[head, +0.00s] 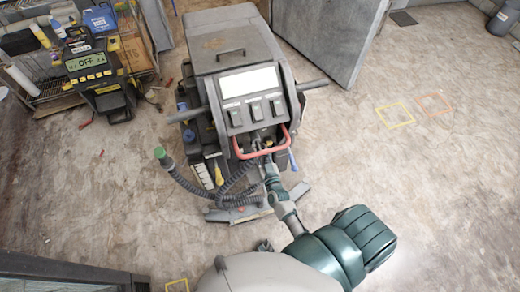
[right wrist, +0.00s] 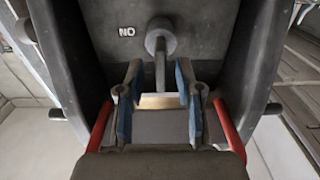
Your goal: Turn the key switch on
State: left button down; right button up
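The key switch (right wrist: 160,40) is a grey round knob with a thin stem on the dark panel of the floor machine (head: 228,48). A white label beside it, inverted in the right wrist view, appears to read "ON". My right gripper (right wrist: 158,68) is open, its two blue-padded fingers on either side of the stem with gaps visible; I cannot tell how far they are from it in depth. In the head view, my right gripper (head: 264,157) is at the machine's front, below the control panel, where it is small and the switch is hard to make out. My left gripper is not in view.
A red handle bar (head: 283,146) curves around the front of the machine, and its sides show close beside my right gripper in the wrist view. Dark hoses (head: 190,186) hang at the left. A yellow-black device (head: 97,80) reading "OFF" stands farther left.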

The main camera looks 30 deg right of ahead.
jog(key=shift+x, duration=0.8)
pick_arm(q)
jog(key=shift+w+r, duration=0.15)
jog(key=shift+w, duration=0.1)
pick_arm(e)
jog(key=shift+a, duration=0.1)
jog(key=shift+c, duration=1)
grip_shut()
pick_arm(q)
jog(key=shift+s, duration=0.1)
